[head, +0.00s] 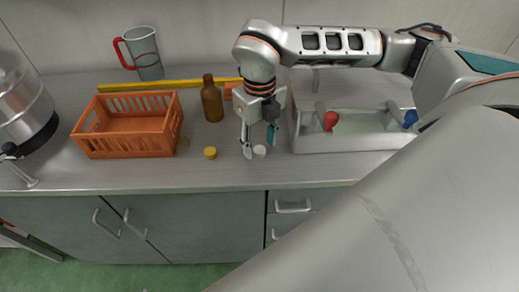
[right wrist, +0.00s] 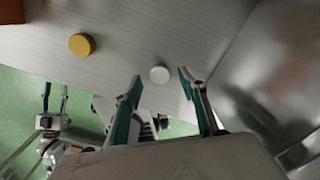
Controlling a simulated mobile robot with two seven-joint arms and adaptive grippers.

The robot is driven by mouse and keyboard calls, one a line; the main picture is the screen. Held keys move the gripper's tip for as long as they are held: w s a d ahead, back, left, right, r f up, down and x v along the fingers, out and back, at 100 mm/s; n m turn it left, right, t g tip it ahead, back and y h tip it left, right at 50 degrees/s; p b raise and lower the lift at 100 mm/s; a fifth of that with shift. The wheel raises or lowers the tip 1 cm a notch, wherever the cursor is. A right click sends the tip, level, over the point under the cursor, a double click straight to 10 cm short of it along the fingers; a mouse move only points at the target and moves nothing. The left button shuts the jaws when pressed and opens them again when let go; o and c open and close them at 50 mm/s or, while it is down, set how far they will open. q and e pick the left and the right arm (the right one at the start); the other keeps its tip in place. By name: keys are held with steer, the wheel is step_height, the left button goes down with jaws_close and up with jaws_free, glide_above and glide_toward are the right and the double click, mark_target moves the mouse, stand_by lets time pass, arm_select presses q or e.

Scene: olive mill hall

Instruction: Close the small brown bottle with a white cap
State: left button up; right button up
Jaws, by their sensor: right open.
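A brown bottle (head: 212,103) stands upright on the counter, right of the orange crate. Its mouth is too small to make out clearly. A white cap (head: 260,151) lies on the counter near the front edge. It also shows in the right wrist view (right wrist: 159,75), beyond the fingertips. My right gripper (head: 259,146) points down at the white cap, right of the bottle. Its fingers are apart with nothing between them, as the right wrist view (right wrist: 159,80) also shows. A small dark two-pronged part at the lower left there may be my left gripper (right wrist: 55,97).
A yellow cap (head: 210,153) lies left of the white one. The orange crate (head: 130,148) stands at left, a pale tray (head: 350,144) with red and blue items at right. A yellow bar (head: 165,84) and a jug (head: 146,55) are behind. The front edge is close.

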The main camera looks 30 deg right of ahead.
mark_target(260, 150)
steer(key=shift+f, duration=0.8)
steer(key=c, duration=0.8)
steer(key=shift+o, duration=0.2)
steer(key=shift+r, duration=0.15)
step_height(260, 150, up, 20)
steer(key=p, duration=0.1)
